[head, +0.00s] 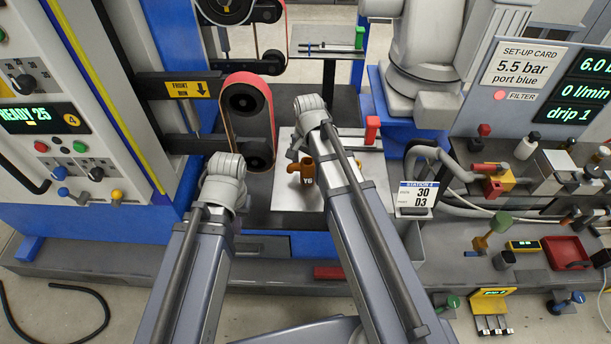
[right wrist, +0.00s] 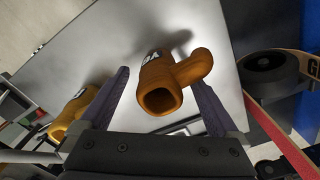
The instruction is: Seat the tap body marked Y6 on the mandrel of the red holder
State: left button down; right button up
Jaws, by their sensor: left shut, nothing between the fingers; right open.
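The brown-orange tap body (head: 307,174) marked Y6 stands on a light plate (head: 285,196) in the head view. In the right wrist view the tap body (right wrist: 164,84) lies between the spread fingers of my right gripper (right wrist: 161,78), with its open end facing the camera. The fingers are open, and a grip on it does not show.
A second orange body (right wrist: 75,112) lies left of the right gripper in the wrist view. A green holder (head: 360,38) with rods stands at the back. A belt unit (head: 247,115) stands close left of the plate. A station card (head: 417,196) stands to the right.

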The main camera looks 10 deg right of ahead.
jog(key=shift+f+b, duration=0.3)
jog(key=shift+f, duration=0.5)
jog(key=shift+r, duration=0.1)
jog(key=shift+c, duration=0.4)
grip_shut()
